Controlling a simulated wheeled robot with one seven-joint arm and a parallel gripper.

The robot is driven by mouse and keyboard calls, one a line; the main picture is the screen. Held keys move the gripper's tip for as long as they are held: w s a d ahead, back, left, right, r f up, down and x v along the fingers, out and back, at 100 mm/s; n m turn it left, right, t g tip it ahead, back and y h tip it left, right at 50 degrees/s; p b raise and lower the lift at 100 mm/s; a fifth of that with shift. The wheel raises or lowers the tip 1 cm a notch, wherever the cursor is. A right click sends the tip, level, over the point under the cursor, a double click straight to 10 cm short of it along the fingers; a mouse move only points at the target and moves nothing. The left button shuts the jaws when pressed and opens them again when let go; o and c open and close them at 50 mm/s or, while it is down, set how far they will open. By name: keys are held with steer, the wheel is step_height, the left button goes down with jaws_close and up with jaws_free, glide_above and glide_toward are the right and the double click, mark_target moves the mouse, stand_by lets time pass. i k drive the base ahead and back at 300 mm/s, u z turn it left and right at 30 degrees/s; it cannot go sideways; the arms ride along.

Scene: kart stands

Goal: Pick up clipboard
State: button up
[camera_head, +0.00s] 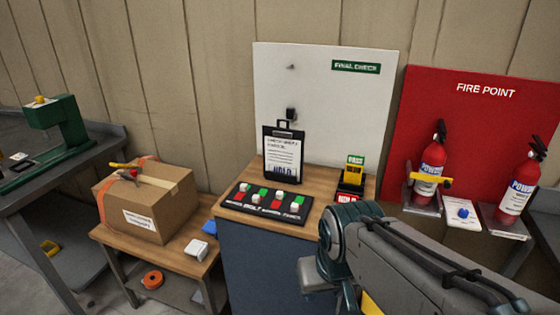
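The clipboard (282,152) has a black frame and a white sheet with printed text and a large word near its bottom. It stands upright against the white "FINAL CHECK" board (325,90), at the back of a wooden-topped stand. A small black clip or hook (291,114) shows just above it. My arm reaches in from the lower right, in front of the stand's right side. Its end points down and out of sight, so my gripper's fingers do not show.
A black panel with coloured blocks (267,202) lies in front of the clipboard. A black holder with cards (352,178) stands to its right. A cardboard box (146,200) sits on a lower table at left. Fire extinguishers (430,170) stand at right by a red board (470,110).

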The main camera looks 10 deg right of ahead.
mark_target(282, 148)
steer(key=u, duration=0.85)
steer(key=i, duration=0.55)
steer(key=z, duration=0.7)
steer(key=i, duration=0.45)
steer(key=z, duration=0.55)
